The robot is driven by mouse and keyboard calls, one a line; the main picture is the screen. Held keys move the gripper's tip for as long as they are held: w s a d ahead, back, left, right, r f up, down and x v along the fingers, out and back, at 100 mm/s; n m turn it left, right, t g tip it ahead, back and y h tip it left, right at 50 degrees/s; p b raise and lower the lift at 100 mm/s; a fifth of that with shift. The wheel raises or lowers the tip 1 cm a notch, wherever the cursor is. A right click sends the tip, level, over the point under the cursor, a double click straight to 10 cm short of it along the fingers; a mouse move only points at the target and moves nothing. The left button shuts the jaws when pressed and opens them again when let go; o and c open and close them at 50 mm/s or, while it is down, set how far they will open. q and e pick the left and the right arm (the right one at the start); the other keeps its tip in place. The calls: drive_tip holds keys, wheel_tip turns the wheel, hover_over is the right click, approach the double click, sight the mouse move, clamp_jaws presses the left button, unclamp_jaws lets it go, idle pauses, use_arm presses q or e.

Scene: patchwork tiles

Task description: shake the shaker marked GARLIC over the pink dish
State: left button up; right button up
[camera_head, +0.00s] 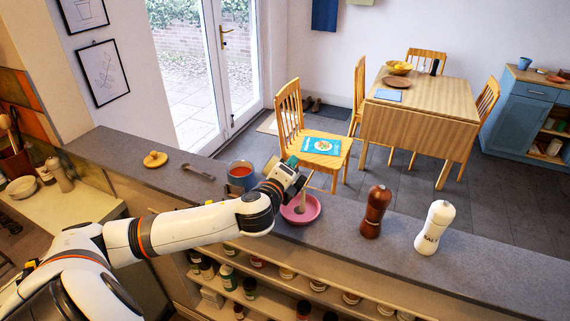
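The pink dish (312,214) sits on the grey counter, right of the middle of the view. A tan stick-like piece (304,194) stands in or just behind it. My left gripper (291,178) is at the dish's upper left edge. Its fingers are small and partly hidden, so I cannot tell whether they are open or hold something. A white shaker marked SALT (435,228) and a dark red-brown mill (375,211) stand upright on the counter to the right. I can read no GARLIC marking anywhere. My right gripper is not in view.
A spoon (198,172) and a wooden lid (155,160) lie farther left. Shelves with several jars (228,277) run below the grey counter (500,275). The counter's right end is clear.

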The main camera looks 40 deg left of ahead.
use_arm(q)
drive_tip(key=shift+m, duration=0.3)
